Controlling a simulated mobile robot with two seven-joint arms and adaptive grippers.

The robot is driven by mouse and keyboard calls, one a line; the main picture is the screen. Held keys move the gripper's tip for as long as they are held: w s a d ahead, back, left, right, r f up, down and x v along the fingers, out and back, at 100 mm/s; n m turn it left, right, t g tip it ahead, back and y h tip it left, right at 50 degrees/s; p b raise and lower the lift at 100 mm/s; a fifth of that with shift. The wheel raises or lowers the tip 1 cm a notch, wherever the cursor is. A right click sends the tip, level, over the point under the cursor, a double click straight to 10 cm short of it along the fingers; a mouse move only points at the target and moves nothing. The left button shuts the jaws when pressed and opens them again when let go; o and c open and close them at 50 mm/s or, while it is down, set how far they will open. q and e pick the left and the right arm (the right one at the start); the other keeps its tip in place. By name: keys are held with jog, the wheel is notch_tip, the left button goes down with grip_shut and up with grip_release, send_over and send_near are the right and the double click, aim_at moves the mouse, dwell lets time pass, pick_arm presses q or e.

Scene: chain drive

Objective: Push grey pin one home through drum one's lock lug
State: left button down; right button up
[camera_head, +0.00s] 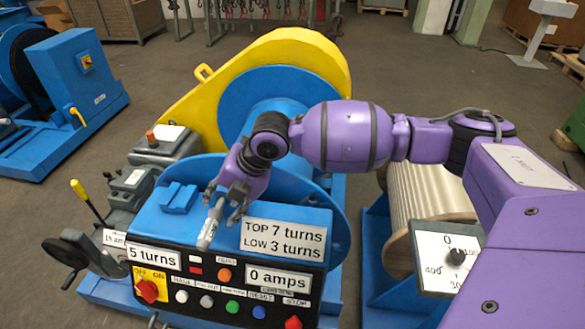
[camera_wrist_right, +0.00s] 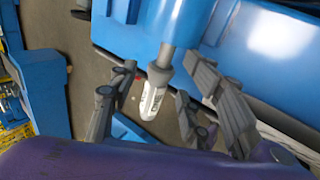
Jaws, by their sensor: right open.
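A grey pin (camera_wrist_right: 152,98) with a white, lettered body and a grey shaft shows in the right wrist view. Its shaft end meets a blue part (camera_wrist_right: 130,38); I cannot tell how deep it sits or whether that part is drum one's lock lug. In the head view the pin (camera_head: 207,236) hangs over the front of the blue control box. My right gripper (camera_head: 226,204) is open, its fingers on either side of the pin; they also flank it in the right wrist view (camera_wrist_right: 160,92). Drum one may be the blue drum (camera_head: 275,100) behind. My left gripper is out of view.
The blue control box (camera_head: 160,222) with buttons and labels stands below the gripper. A lever with a yellow knob (camera_head: 90,203) is to its left. A rope-wound drum (camera_head: 425,195) and a dial (camera_head: 450,257) lie to the right.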

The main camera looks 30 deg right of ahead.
jog(key=v, duration=1)
jog(key=shift+r, duration=0.2)
jog(key=shift+a, duration=0.1)
jog(key=shift+c, duration=0.5)
